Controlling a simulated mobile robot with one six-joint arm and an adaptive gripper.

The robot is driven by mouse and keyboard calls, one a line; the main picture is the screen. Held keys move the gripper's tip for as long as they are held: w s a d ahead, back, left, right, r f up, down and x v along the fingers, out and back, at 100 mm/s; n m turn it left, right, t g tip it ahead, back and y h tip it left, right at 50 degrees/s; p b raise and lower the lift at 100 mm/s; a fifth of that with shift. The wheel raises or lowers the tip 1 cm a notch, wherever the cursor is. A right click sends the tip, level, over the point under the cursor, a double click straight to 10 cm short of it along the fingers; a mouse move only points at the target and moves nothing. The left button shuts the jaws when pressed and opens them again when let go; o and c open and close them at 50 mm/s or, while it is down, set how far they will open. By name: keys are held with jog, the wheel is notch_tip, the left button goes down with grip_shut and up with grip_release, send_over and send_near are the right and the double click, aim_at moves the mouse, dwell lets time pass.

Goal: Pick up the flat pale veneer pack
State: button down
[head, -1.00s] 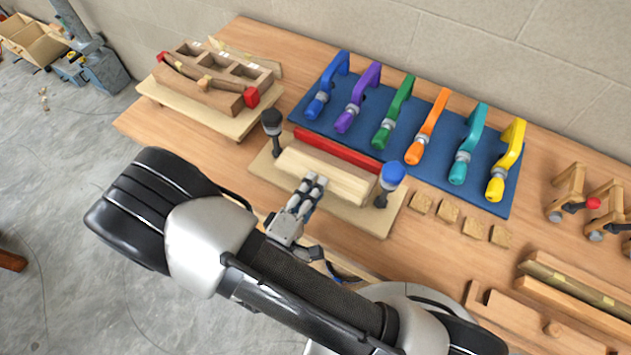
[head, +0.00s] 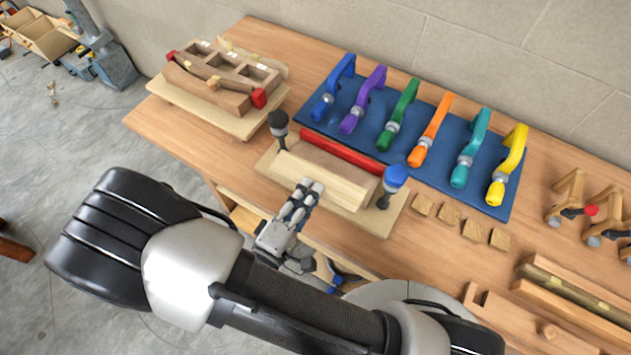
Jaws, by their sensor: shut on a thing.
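The flat pale veneer pack (head: 335,188) is a light wooden strip in the middle of the bench, at the front of a wooden fixture board (head: 388,220). My gripper (head: 311,187) is shut on the near edge of the pack, left of its middle. The pack stands along the front of a browner wooden block (head: 342,170). Whether its lower edge still touches the board is hard to tell. The fingertips are partly hidden against the pack.
A red bar (head: 340,151) lies behind the block. A black-knobbed post (head: 279,128) and a blue-knobbed post (head: 391,185) flank the fixture. Coloured clamps lie on a blue mat (head: 400,110). Several small wooden blocks (head: 448,215) lie to the right.

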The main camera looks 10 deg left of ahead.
jog(key=s+a+r, duration=0.1)
jog(key=s, duration=0.3)
jog(key=s+a+r+p, duration=0.1)
jog(key=s+a+r, duration=0.1)
jog(key=s, duration=0.3)
jog(key=shift+s+a+r, duration=0.15)
jog(key=shift+a+r, duration=0.1)
jog(key=shift+a, duration=0.05)
